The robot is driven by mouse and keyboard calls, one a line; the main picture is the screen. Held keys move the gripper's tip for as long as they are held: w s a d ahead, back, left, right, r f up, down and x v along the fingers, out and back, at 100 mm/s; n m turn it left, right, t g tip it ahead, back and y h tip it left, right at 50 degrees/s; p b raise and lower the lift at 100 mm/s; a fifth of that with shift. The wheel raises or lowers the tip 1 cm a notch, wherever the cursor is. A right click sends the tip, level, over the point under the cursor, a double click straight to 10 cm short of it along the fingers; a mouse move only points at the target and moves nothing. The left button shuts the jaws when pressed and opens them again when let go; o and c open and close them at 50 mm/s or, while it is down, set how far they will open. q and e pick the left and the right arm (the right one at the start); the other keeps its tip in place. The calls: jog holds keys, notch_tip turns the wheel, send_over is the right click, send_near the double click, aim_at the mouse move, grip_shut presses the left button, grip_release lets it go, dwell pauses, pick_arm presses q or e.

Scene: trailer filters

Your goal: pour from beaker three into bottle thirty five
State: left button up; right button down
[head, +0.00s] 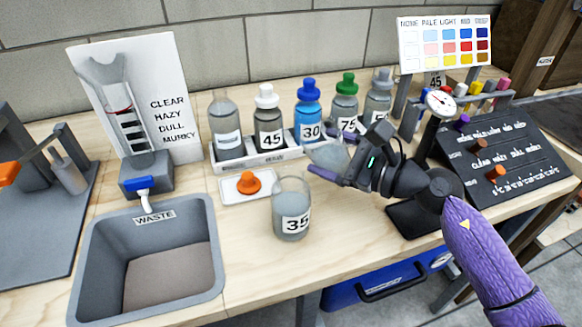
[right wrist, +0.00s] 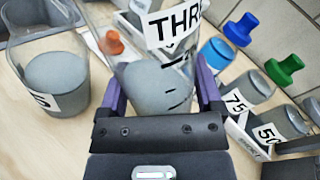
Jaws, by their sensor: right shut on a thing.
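My right gripper (head: 333,153) is shut on beaker three, a clear beaker (head: 326,157) with grey, cloudy content. In the right wrist view the beaker (right wrist: 155,85) sits between the purple fingers, with its "THREE" label upward. It is small and partly hidden in the head view, so its tilt is hard to tell. The wide clear container marked 35 (head: 291,222) stands upright and open on the bench, left of and nearer than the gripper. It holds grey liquid and also shows at the left of the right wrist view (right wrist: 57,84). My left gripper is not in view.
A white rack (head: 262,160) with several bottles stands behind. An orange stopper (head: 248,183) lies on a white tray (head: 230,193). The waste sink (head: 90,262) is at front left. A gauge (head: 440,102) and dark sign board (head: 500,160) stand right.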

aim_at(344, 142)
jog(key=shift+s+a+r+n+p, duration=0.25)
jog(key=shift+r+n+p, duration=0.3)
jog(key=shift+n, duration=0.15)
jog(key=shift+w+r+n, duration=0.1)
jog(key=shift+r+n, duration=0.4)
jog(key=shift+n, duration=0.3)
jog(key=shift+d+r, duration=0.1)
jog(key=shift+r+n+h+p, duration=0.3)
jog(key=shift+n+h+p, duration=0.1)
jog(key=shift+n, duration=0.1)
jog(key=shift+w+r, duration=0.1)
dwell(0.5)
